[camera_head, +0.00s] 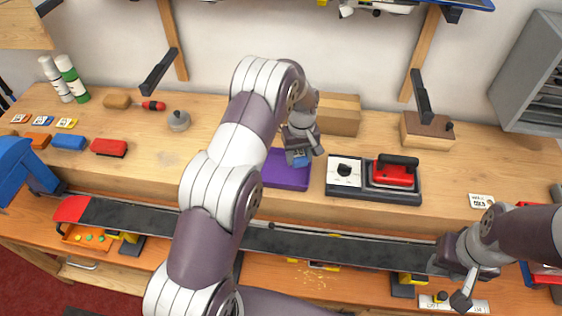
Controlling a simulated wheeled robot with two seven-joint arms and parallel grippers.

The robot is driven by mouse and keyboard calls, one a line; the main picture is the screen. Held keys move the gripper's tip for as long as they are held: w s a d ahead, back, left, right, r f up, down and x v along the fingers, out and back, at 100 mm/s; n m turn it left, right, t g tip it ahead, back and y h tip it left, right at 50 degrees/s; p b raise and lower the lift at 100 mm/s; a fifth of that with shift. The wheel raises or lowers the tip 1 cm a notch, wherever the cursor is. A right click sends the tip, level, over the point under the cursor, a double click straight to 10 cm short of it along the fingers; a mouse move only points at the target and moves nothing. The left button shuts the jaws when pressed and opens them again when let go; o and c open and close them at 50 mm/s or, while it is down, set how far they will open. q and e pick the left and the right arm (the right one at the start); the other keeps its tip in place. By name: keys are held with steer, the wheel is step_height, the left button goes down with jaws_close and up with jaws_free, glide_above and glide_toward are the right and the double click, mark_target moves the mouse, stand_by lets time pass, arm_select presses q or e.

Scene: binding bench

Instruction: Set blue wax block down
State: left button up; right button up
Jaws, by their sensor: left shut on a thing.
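My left gripper (299,158) is shut on a small blue block (297,158), which looks like the blue wax block; the fingers partly hide it. It is at the purple tray (284,178), near the tray's upper right part. I cannot tell whether the block touches the tray. My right gripper (448,286) is at the lower right, over the front edge area, with its fingers apart and nothing visible between them.
Another blue block (69,142) lies at the left between an orange block (38,141) and a red block (108,147). A black unit with a red iron (393,172) stands right of the tray. A wooden box (340,116) stands behind. Bench space left of the tray is clear.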

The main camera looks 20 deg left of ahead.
arm_select(q)
steer(key=p, duration=0.2)
glide_above(280, 175)
step_height(280, 175, down, 3)
steer(key=shift+w+f, duration=0.15)
steer(key=f, duration=0.1)
steer(key=f+p, duration=0.2)
steer(key=shift+s+f, duration=0.25)
steer(key=shift+f, duration=0.3)
steer(key=shift+w+f, duration=0.15)
steer(key=shift+f+b, duration=0.1)
steer(key=shift+b, duration=0.2)
steer(key=o, duration=1.1)
